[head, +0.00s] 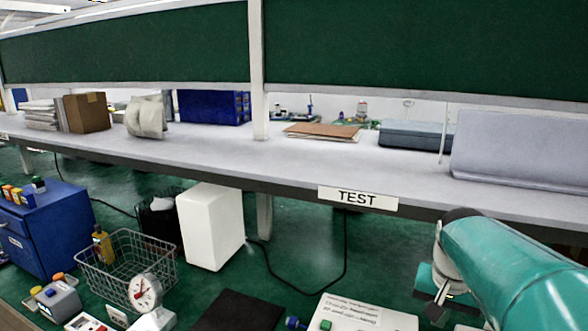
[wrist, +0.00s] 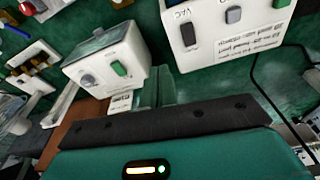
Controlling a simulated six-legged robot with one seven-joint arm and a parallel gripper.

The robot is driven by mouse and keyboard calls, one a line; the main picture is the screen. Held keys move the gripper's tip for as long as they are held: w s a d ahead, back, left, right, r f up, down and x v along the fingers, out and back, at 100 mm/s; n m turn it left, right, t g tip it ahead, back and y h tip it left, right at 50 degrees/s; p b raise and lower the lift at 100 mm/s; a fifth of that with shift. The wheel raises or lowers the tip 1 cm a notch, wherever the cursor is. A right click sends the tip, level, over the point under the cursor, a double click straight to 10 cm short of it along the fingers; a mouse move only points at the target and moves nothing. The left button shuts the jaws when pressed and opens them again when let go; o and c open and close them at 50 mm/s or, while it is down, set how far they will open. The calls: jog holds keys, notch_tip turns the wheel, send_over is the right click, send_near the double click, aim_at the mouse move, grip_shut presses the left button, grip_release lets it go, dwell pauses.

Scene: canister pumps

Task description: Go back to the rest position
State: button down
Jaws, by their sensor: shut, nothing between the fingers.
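My gripper (head: 438,303) is at the lower right of the head view, at the end of my teal arm, above the green work surface. Its dark fingertips are small there and partly hidden by the arm. The gripper is shut and holds nothing that I can see. In the wrist view, my teal gripper housing with a dark bar and a lit indicator fills the bottom. Beyond it are a white box with a green button and a grey knob (wrist: 108,58), and a white panel with switches (wrist: 225,30).
A white panel with printed text (head: 362,315) lies left of my gripper. A wire basket (head: 125,262) with a dial gauge (head: 145,292), a white box (head: 211,226) and a blue drawer unit (head: 45,228) stand further left. A grey shelf labelled TEST (head: 357,197) runs behind.

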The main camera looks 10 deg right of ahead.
jog(key=s+a+n+t+y, duration=0.1)
jog(key=s+a+n+t, duration=0.3)
jog(key=a, duration=1.3)
jog(key=s+n, duration=0.3)
jog(key=s, duration=0.2)
jog(key=shift+r, duration=0.2)
jog(key=shift+w, duration=0.15)
